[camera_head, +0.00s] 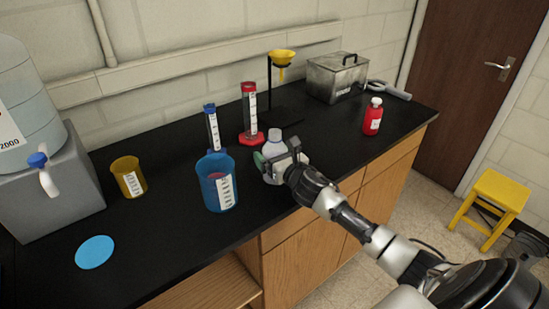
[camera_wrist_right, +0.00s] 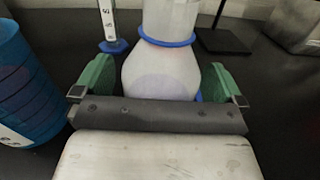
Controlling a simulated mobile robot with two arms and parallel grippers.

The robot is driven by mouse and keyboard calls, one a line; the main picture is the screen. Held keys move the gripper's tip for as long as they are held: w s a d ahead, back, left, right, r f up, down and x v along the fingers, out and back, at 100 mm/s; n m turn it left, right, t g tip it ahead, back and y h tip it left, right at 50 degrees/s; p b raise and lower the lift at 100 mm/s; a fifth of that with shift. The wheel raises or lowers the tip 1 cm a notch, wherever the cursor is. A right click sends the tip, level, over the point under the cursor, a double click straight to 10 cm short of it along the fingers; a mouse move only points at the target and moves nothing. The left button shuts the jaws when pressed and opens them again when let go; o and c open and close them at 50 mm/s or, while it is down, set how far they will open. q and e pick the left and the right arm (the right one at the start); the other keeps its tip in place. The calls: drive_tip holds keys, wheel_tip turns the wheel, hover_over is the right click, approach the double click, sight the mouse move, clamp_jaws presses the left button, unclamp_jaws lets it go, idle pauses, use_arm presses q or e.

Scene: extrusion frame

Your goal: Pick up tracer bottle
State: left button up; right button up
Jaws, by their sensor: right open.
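A whitish bottle with a blue collar stands upright on the black bench, partly behind my right gripper in the head view (camera_head: 274,137). In the right wrist view the bottle (camera_wrist_right: 165,62) stands between the two green fingertips of my right gripper (camera_wrist_right: 157,82). The gripper is open, with a visible gap to the bottle on each side. In the head view the right gripper (camera_head: 271,160) is low at the bottle, and the bottle's lower part is largely hidden. A red bottle with a white cap (camera_head: 373,117) stands farther right. No label naming the tracer bottle is readable. My left gripper is not in view.
A blue beaker (camera_head: 217,183) stands close left of the gripper. Behind are a blue-based cylinder (camera_head: 213,130), a red-based cylinder (camera_head: 250,110) and a yellow funnel on a stand (camera_head: 283,57). A metal box (camera_head: 337,78) is back right. The bench front right is clear.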

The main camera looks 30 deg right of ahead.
drive_tip(key=shift+s, duration=0.1)
drive_tip(key=shift+c, duration=0.8)
drive_tip(key=c, duration=0.9)
drive_tip(key=shift+r, duration=0.1)
drive_tip(key=shift+c, duration=0.2)
